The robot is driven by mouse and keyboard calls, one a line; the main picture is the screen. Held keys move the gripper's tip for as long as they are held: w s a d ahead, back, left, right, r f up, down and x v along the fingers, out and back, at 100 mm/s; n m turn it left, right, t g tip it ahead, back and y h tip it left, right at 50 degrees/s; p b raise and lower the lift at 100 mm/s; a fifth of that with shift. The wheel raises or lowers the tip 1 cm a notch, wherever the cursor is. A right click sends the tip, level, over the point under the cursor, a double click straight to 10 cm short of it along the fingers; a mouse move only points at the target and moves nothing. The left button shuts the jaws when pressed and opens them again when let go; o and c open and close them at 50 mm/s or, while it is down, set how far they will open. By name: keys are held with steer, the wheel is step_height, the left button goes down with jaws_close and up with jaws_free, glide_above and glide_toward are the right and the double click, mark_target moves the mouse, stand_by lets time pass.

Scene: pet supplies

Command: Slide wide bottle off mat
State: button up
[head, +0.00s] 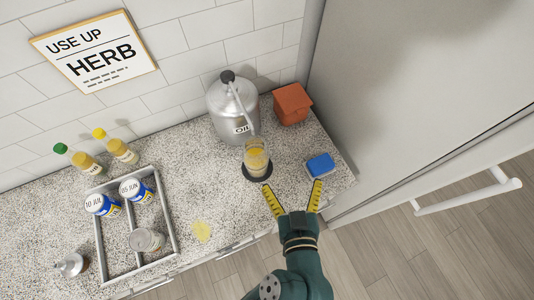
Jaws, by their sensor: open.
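A wide, clear bottle (256,159) with amber contents stands on a dark round mat (256,181) near the front of the speckled counter. Part of the mat is hidden behind the bottle. My gripper (292,186) reaches in from the front with its two yellow fingers spread wide and nothing between them. Its left fingertip is close to the right front side of the mat. The picture does not clearly show whether it touches the mat.
A metal oil can (231,108) with a spout stands right behind the bottle. A terracotta pot (291,104) and blue sponge (321,166) are to the right. A divided rack (171,225) with cans stands left. A yellow spot (201,231) marks the counter's front.

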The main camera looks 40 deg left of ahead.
steer(key=n+g+y+b, duration=0.1)
steer(key=g+y+b, duration=0.1)
glide_toward(256, 158)
step_height(256, 158, down, 4)
steer(key=s+d, duration=0.2)
steer(key=shift+w+d+r, duration=0.2)
steer(key=shift+d+r, duration=0.05)
steer(key=p+x, duration=0.1)
steer(key=x, duration=1.5)
steer(key=shift+w, duration=0.3)
steer(key=shift+a, duration=0.1)
steer(key=shift+c, duration=0.4)
steer(key=c, duration=1)
